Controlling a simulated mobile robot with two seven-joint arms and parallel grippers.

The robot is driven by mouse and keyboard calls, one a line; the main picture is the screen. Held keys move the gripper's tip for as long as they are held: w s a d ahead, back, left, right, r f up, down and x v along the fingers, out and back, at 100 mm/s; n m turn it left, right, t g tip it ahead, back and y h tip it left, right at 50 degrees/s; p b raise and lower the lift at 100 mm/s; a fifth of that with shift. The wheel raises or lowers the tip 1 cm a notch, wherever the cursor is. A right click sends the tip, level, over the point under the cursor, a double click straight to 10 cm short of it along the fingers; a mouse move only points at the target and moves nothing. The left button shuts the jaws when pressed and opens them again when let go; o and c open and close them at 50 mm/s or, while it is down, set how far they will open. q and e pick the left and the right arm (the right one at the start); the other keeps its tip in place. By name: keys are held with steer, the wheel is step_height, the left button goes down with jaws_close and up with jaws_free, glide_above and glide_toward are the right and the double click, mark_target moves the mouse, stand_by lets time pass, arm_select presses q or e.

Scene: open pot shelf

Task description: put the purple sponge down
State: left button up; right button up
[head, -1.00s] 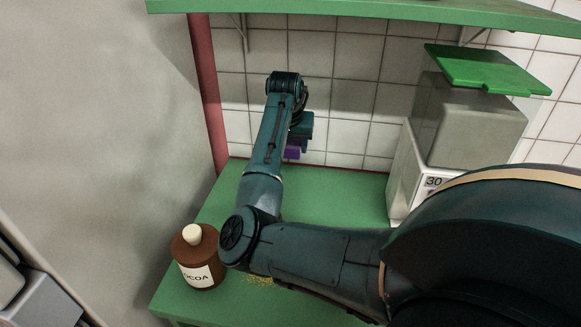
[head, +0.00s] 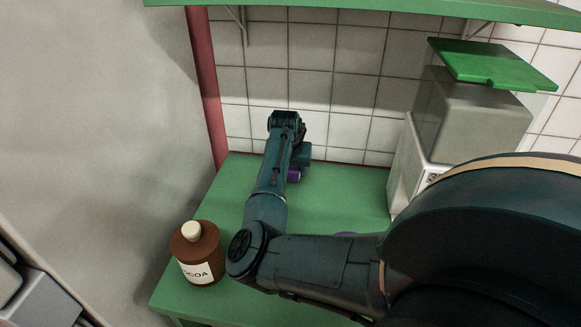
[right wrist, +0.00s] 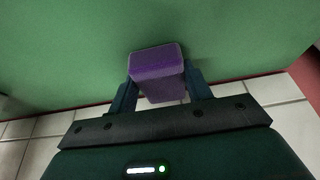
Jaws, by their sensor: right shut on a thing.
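The purple sponge (right wrist: 157,75) is held between the two fingers of my right gripper (right wrist: 160,86) in the right wrist view, with the green shelf surface behind it. In the head view a small part of the sponge (head: 294,175) shows beside my right gripper (head: 299,165), low over the back of the green shelf (head: 335,190). Whether the sponge touches the shelf I cannot tell. The rest of it is hidden by my arm in the head view. My left gripper is not in view.
A brown cocoa jar (head: 197,255) stands at the shelf's front left. A white appliance with a grey container (head: 475,115) and green lid stands at the right. A purple edge (head: 345,234) shows behind my forearm. An upper green shelf (head: 370,9) hangs above.

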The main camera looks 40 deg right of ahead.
steer(key=shift+f, duration=0.2)
steer(key=o, duration=0.9)
steer(key=v, duration=1.2)
steer(key=shift+r, duration=0.25)
